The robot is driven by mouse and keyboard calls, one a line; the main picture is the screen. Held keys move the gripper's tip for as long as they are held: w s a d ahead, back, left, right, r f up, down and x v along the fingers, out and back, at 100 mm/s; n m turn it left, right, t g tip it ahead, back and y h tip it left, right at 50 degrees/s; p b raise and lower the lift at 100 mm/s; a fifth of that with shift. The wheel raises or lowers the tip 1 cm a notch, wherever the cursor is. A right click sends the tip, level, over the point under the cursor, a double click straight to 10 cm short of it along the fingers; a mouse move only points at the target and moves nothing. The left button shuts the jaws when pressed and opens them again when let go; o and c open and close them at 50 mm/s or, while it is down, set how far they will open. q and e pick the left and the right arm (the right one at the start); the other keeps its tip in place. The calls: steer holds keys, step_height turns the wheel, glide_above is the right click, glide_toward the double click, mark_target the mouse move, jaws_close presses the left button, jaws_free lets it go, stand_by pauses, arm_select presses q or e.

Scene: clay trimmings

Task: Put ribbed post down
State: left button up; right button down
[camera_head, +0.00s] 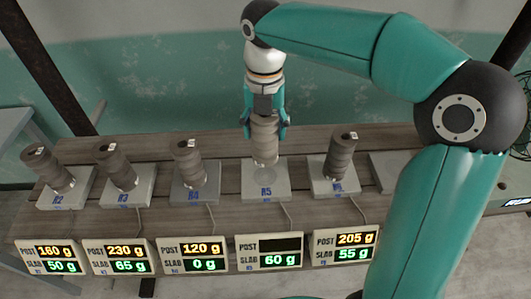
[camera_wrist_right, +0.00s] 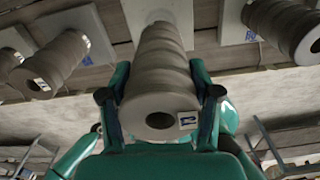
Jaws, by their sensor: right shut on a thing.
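My right gripper (camera_head: 266,128) is shut on a grey-brown ribbed post (camera_head: 265,148) and holds it upright over the pale plate labelled R5 (camera_head: 279,191). The post's lower end is at or just above the plate; I cannot tell whether they touch. The display for R5 (camera_head: 269,251) has a blank POST line and reads SLAB 60 g. In the right wrist view the held post (camera_wrist_right: 160,72) sits between the two fingers (camera_wrist_right: 160,103), its holed, tagged end toward the camera. My left gripper is not in view.
Similar ribbed posts stand on the neighbouring plates, including R4 (camera_head: 189,166) to the left and another post (camera_head: 340,156) to the right. An empty plate (camera_head: 390,173) lies farther right, partly behind my right arm. Displays line the front edge of the wooden bench (camera_head: 225,217).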

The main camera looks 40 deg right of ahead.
mark_target(265, 152)
step_height(265, 152, down, 8)
steer(key=shift+s+r, duration=0.1)
steer(key=shift+r, duration=0.1)
steer(key=shift+c, duration=1)
jaws_free()
steer(key=shift+s, duration=0.1)
step_height(265, 152, up, 12)
steer(key=shift+r+p, duration=0.1)
steer(key=shift+p, duration=0.3)
